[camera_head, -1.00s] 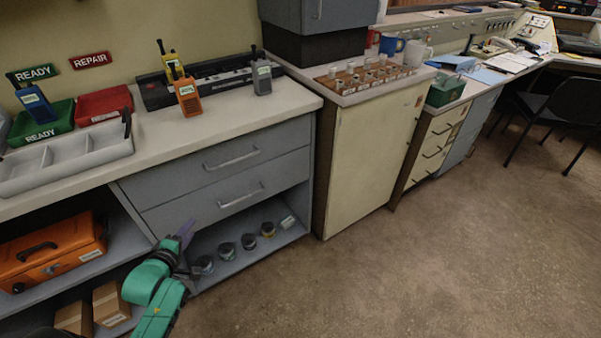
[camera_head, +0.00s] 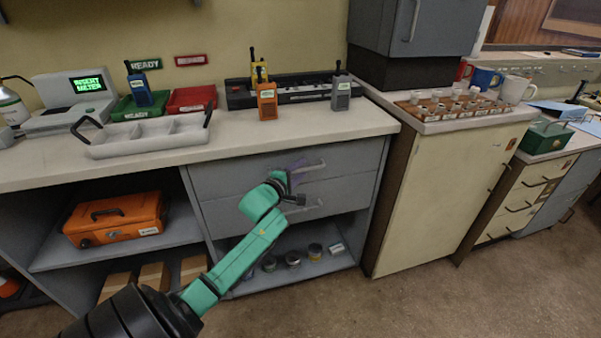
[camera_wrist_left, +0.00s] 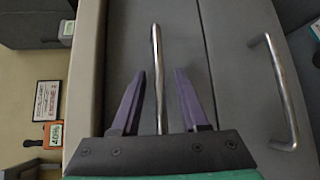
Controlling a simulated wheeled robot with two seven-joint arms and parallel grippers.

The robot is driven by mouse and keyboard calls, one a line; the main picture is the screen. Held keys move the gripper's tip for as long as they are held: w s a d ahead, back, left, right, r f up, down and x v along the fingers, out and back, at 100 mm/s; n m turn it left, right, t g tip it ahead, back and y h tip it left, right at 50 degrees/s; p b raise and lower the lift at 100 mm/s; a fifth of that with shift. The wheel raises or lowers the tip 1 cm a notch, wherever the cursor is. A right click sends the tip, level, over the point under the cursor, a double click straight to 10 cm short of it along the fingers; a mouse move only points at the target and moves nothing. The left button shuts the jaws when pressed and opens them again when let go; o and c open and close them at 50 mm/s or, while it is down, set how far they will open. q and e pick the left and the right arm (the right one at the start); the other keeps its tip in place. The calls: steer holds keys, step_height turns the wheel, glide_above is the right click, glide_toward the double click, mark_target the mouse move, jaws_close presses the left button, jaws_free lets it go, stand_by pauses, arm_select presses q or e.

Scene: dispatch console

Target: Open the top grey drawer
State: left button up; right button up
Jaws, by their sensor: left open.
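The top grey drawer (camera_head: 235,174) is shut, under the white worktop, with a metal bar handle (camera_head: 308,166). My left gripper (camera_head: 298,166) is at this handle, its purple fingers open. In the left wrist view the open gripper (camera_wrist_left: 161,72) has the top drawer's handle (camera_wrist_left: 156,50) running between its two fingers, with a gap on each side. My green wrist hides part of the drawer fronts in the head view. My right gripper is in neither view.
The lower grey drawer (camera_head: 225,214), also shut, has its own bar handle (camera_wrist_left: 278,80) beside the right finger in the wrist view. The worktop (camera_head: 215,143) above holds radios and a divided tray (camera_head: 150,140). An open shelf with small jars lies below; a cream cabinet (camera_head: 445,190) stands to the right.

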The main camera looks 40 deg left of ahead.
arm_select(q)
steer(key=shift+w, duration=0.1)
steer(key=shift+c, duration=0.3)
jaws_close()
stand_by(1.1)
